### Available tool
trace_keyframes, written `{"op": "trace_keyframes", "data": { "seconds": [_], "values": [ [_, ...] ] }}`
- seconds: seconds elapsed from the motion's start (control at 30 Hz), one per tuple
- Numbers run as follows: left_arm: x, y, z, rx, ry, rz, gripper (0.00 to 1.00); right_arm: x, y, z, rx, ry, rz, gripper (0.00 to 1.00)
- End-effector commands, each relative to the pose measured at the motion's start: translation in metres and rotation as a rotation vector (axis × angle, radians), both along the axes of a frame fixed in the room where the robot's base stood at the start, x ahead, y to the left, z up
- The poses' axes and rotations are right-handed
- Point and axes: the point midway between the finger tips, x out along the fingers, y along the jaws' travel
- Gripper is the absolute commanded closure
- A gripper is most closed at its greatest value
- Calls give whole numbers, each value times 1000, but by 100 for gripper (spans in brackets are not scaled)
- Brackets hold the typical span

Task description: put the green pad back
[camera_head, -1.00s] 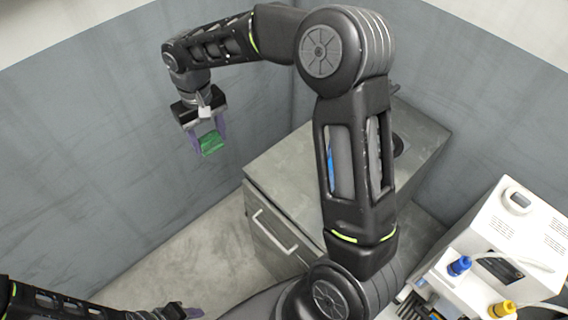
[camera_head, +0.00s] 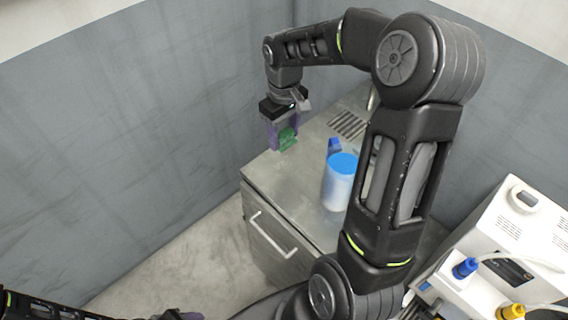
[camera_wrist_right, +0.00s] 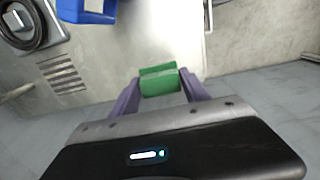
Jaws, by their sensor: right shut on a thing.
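The green pad (camera_head: 287,139) is held between the purple fingers of my right gripper (camera_head: 282,134). In the head view it shows in front of the left part of the grey metal cabinet top (camera_head: 300,180). The right wrist view also shows the green pad (camera_wrist_right: 158,80) between both fingertips, with the cabinet top behind it. Whether the pad touches the top, I cannot tell. My left gripper (camera_head: 182,316) is at the bottom edge of the head view, mostly cut off.
A clear container with a blue lid (camera_head: 341,180) stands on the cabinet, with a small blue thing (camera_head: 334,146) behind it. A slotted vent (camera_head: 348,124) lies farther back. A white machine (camera_head: 505,235) with blue and yellow fittings stands at right. Grey walls close off the back.

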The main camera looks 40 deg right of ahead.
Motion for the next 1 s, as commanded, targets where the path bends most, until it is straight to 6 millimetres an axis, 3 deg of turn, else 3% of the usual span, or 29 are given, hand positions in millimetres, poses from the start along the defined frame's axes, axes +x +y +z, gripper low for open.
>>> {"op": "trace_keyframes", "data": {
  "seconds": [0.3, 0.73, 1.0],
  "values": [
    [-1, 1, 8, 3, 3, 1, 40, -1, 0, -51, 1, 6, -1, 84],
    [-1, 1, 8, 2, 4, 1, 40, -1, 0, -62, 1, 3, -1, 84],
    [-2, 1, 13, 4, 6, 1, 40, -1, 0, -94, 1, 4, -1, 84]
  ]
}}
